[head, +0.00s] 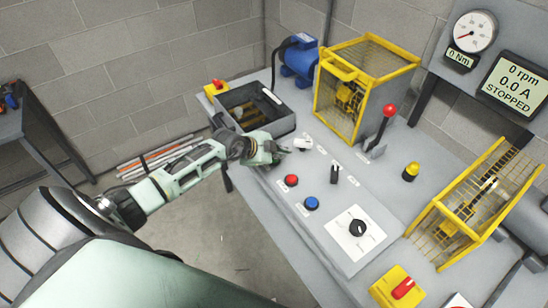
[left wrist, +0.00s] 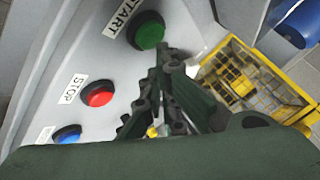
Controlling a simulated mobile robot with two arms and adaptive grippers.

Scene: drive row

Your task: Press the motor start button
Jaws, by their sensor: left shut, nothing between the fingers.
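The green start button (left wrist: 148,32) sits on the grey panel in the left wrist view, beside its START label (left wrist: 118,20). In the head view my left gripper hides most or all of it. My left gripper (head: 284,151) is shut and empty over the panel's front edge. In the left wrist view its fingertips (left wrist: 165,52) appear close to the button's lower edge; whether they touch it I cannot tell. A display (head: 518,86) reads 0 rpm, 0.0 A, STOPPED. My right gripper is not in view.
A red STOP button (head: 291,180) and a blue button (head: 311,203) lie nearer along the panel. A black switch (head: 334,175), a rotary knob (head: 357,227) and a red-knobbed lever (head: 389,111) stand nearby.

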